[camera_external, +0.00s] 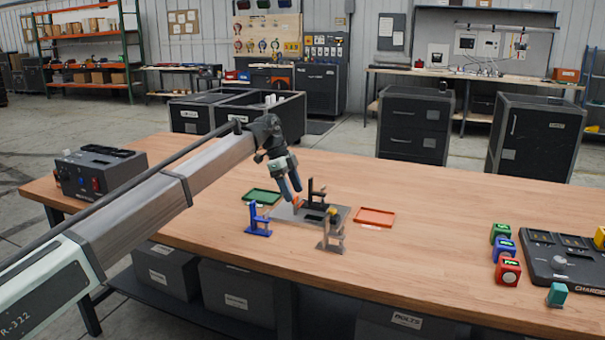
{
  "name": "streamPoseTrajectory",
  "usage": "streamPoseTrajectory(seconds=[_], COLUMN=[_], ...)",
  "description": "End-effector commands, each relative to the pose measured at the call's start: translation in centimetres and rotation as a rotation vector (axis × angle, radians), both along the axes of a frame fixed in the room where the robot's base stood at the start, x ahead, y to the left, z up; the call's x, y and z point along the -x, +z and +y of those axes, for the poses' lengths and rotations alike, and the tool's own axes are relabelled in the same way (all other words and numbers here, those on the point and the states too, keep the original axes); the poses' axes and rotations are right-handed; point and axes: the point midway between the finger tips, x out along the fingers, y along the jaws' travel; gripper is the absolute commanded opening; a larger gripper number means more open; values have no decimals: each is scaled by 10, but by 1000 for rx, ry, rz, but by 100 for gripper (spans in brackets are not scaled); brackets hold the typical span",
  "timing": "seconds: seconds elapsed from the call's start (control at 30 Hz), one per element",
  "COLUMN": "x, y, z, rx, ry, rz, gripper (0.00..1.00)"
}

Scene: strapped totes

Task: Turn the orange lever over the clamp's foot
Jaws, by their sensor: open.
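A grey plate (341,211) lies on the wooden table and bears a black upright clamp (316,190). A small orange piece (296,199), which looks like the lever, shows just below my fingertips at the plate's back left. My gripper (291,196) points down over that side of the plate, with its fingers open. I cannot tell whether a finger touches the orange piece. The clamp's foot is too small to make out, and the gripper partly covers this area.
A green tray (262,196) and an orange tray (375,217) flank the plate. Coloured blocks and a charger (565,262) are far right.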

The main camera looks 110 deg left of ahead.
Motion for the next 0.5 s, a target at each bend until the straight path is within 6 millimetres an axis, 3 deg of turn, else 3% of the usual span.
streamPoseTrajectory(seconds=[0.5], x=[36], y=[88], z=[1], rx=[-1], ry=[0], rz=[0], gripper=[64])
